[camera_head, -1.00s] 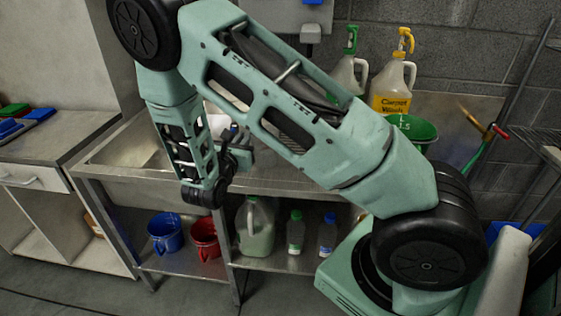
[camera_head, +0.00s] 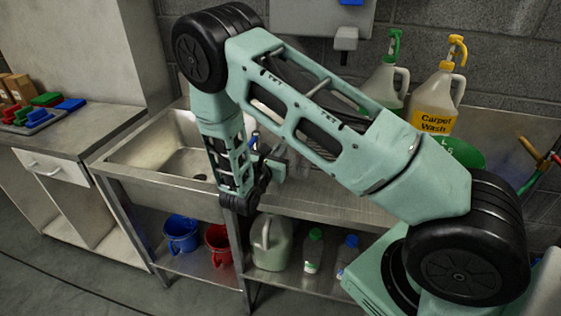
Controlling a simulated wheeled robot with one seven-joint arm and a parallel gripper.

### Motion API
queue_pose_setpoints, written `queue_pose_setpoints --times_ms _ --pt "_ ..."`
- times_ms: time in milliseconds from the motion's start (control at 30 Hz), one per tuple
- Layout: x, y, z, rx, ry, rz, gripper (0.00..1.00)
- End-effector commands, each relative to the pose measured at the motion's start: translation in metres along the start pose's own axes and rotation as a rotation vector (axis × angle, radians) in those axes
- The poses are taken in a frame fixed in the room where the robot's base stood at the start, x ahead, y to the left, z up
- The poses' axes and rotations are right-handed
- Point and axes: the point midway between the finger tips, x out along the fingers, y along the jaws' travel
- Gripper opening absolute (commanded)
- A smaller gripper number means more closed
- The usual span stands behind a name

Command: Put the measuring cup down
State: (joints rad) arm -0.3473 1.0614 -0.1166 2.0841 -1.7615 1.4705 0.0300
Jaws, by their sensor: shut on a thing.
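My gripper (camera_head: 268,172) is beside the lower end of my forearm, over the front part of the steel sink counter (camera_head: 330,197). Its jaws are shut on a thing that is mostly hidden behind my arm. A pale, greyish, see-through shape (camera_head: 292,153) shows just behind the gripper; it looks like the measuring cup, but its outline is unclear. I cannot tell whether it touches the counter.
A sink basin (camera_head: 170,150) lies left of the gripper. A green jug (camera_head: 462,152), a yellow Carpet Wash bottle (camera_head: 436,100) and a green-topped bottle (camera_head: 385,84) stand behind my arm. Blue (camera_head: 181,232) and red (camera_head: 219,243) buckets sit on the lower shelf.

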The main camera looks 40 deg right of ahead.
Motion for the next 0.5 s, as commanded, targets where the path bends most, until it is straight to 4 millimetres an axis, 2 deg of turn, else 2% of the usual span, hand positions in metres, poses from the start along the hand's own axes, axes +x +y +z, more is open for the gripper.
queue_pose_setpoints --times_ms 233,500 --pt "0.0 -0.001 -0.033 -0.003 0.001 -0.001 0.0" --pt "0.0 -0.001 -0.038 0.0 0.0 0.0 0.0"
